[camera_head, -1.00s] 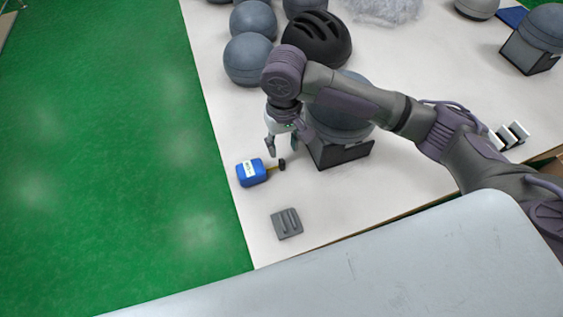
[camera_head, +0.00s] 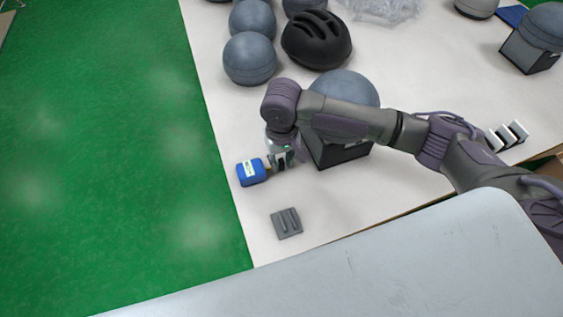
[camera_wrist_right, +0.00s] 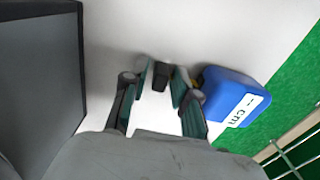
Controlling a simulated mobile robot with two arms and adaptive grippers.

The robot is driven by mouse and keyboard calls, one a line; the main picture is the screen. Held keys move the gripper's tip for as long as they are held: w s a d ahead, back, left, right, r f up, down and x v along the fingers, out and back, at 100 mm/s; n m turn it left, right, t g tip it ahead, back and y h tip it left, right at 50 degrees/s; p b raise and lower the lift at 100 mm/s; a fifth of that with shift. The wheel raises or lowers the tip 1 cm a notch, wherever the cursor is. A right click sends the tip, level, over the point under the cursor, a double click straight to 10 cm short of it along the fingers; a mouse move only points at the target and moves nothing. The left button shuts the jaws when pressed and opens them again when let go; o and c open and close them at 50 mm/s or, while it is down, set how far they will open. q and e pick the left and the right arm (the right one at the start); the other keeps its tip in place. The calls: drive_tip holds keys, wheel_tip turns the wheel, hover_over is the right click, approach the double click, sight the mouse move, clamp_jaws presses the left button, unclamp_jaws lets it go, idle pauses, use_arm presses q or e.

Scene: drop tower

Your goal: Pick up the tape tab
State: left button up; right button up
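The blue tape measure (camera_head: 251,172) lies near the left edge of the white table. It also shows in the right wrist view (camera_wrist_right: 232,93), with a white "cm" label. The dark tape tab (camera_wrist_right: 161,76) is at its near side in the right wrist view, between my fingertips. In the head view the tab is largely hidden by my fingers. My right gripper (camera_head: 281,160) points down at the table beside the tape measure; in the wrist view its fingers (camera_wrist_right: 162,84) stand apart, one on each side of the tab. My left gripper is not in view.
A dark box (camera_head: 341,153) with a grey ball (camera_head: 347,89) on it stands close to the right of my gripper. A grey grooved block (camera_head: 287,223) lies nearer the front edge. A black helmet (camera_head: 316,40) and several grey balls are farther back.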

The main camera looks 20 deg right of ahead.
clamp_jaws()
drive_tip(key=shift+r, duration=0.1)
